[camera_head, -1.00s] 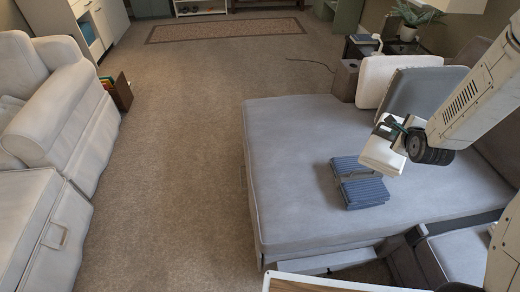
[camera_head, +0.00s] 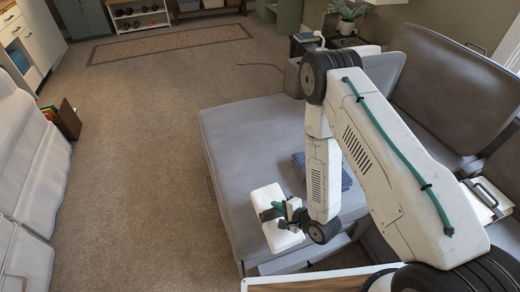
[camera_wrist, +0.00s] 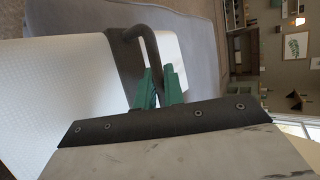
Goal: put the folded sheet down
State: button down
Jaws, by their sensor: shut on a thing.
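The folded sheet (camera_head: 265,196) is a white, flat block with a dark handle across it. My gripper (camera_head: 283,211) is shut on that handle, on the sheet's right side. In the wrist view, the green fingers (camera_wrist: 158,88) close around the dark curved handle (camera_wrist: 146,45), and the white textured sheet (camera_wrist: 60,95) fills the left side. The sheet appears over the left front edge of the grey chaise (camera_head: 235,140). I cannot tell whether it touches the cushion.
Dark blue folded cloth (camera_head: 299,160) lies on the chaise, partly behind my arm. A white item with a dark handle (camera_head: 489,205) rests on the right seat. Carpet (camera_head: 140,160) is open to the left. A wood-topped table (camera_head: 310,283) edges the near side.

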jog(key=shift+a+f, duration=0.2)
jog(key=w+a+f, duration=0.1)
jog(key=w, duration=0.3)
jog(key=w+a+f, duration=0.2)
jog(key=w, duration=0.3)
jog(key=w+a+f, duration=0.2)
jog(key=w, duration=0.3)
jog(key=shift+w+a, duration=0.2)
jog(key=shift+a, duration=0.05)
jog(key=c, duration=1.5)
grip_release()
jog(key=shift+f, duration=0.1)
jog(key=shift+s, duration=0.1)
